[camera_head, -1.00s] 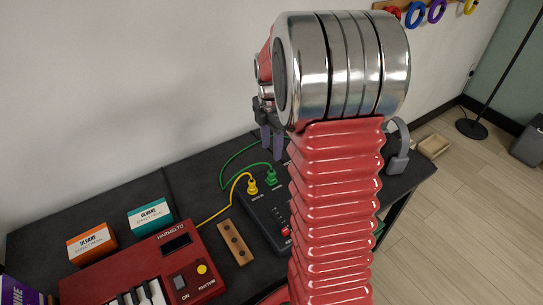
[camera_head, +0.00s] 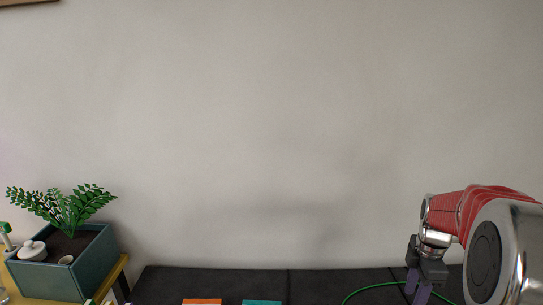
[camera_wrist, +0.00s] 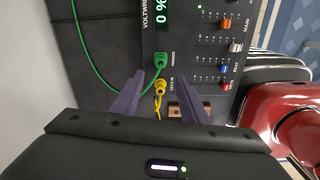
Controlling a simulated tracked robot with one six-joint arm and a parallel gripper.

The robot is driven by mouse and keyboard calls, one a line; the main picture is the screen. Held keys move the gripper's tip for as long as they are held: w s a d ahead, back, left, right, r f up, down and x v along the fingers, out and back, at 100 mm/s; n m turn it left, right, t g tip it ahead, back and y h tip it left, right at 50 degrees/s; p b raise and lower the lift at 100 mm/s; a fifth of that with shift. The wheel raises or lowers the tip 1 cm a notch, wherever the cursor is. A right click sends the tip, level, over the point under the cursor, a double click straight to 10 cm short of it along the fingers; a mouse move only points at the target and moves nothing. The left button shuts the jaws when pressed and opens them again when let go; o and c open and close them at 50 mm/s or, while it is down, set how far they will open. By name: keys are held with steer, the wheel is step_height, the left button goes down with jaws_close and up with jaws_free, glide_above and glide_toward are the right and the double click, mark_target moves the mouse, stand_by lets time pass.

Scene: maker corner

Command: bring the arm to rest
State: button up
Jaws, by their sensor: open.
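My gripper (camera_head: 418,288) shows at the lower right of the head view, at the end of my red and silver arm, in front of the wall and above the dark table. In the wrist view my gripper (camera_wrist: 163,92) has its two purple fingers apart with nothing held. Between and beyond them are a green plug (camera_wrist: 160,60) and a yellow plug (camera_wrist: 158,86) at the black mixer (camera_wrist: 190,45). I cannot tell how far the fingers are from the plugs.
The dark table (camera_head: 345,277) runs along the wall. An orange box (camera_head: 202,301) and a teal box (camera_head: 261,302) show at the bottom edge. A planter (camera_head: 85,268) stands at the left. A green cable (camera_head: 372,287) lies near my gripper. A wooden block (camera_wrist: 207,111) lies by the mixer.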

steer(key=s+a+r+m+t, duration=0.2)
steer(key=s+a+r+m, duration=0.3)
steer(key=s+a+m, duration=0.3)
steer(key=s+a+r+m+t, duration=0.3)
steer(key=s+a+r+m, duration=0.3)
steer(key=s+a, duration=0.4)
steer(key=a+m, duration=0.1)
steer(key=a, duration=0.4)
steer(key=shift+a+r+m+t, duration=0.2)
steer(key=shift+a+m+t, duration=0.1)
steer(key=shift+m, duration=0.1)
steer(key=shift+c, duration=1.1)
steer(key=shift+s, duration=0.15)
